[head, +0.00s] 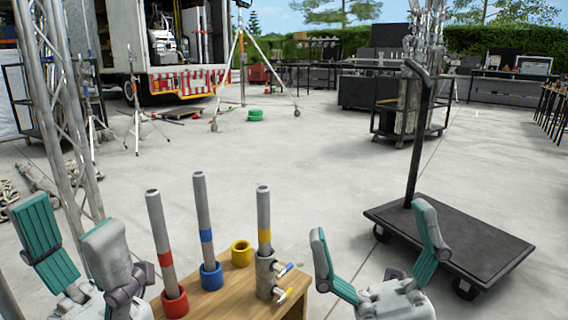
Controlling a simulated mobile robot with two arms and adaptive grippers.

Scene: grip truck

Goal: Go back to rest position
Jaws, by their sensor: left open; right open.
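My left gripper (70,228) is at the lower left, its teal-padded fingers spread and empty. My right gripper (372,222) is at the lower right, also spread with nothing between its fingers. Between them is a wooden table (232,291). On it a grey pipe with a red band (160,235) stands in a red ring (174,303). A blue-banded pipe (204,220) stands in a blue ring (211,275). A yellow-banded pipe (264,219) stands upright in a grey clamp (265,275). A yellow ring (241,253) has no pipe in it.
A black flatbed trolley (470,250) with a tall handle stands close to my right gripper. A metal truss (62,120) rises behind my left gripper. A tripod (240,60), a truck (180,80) and carts are farther back. The middle concrete floor is clear.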

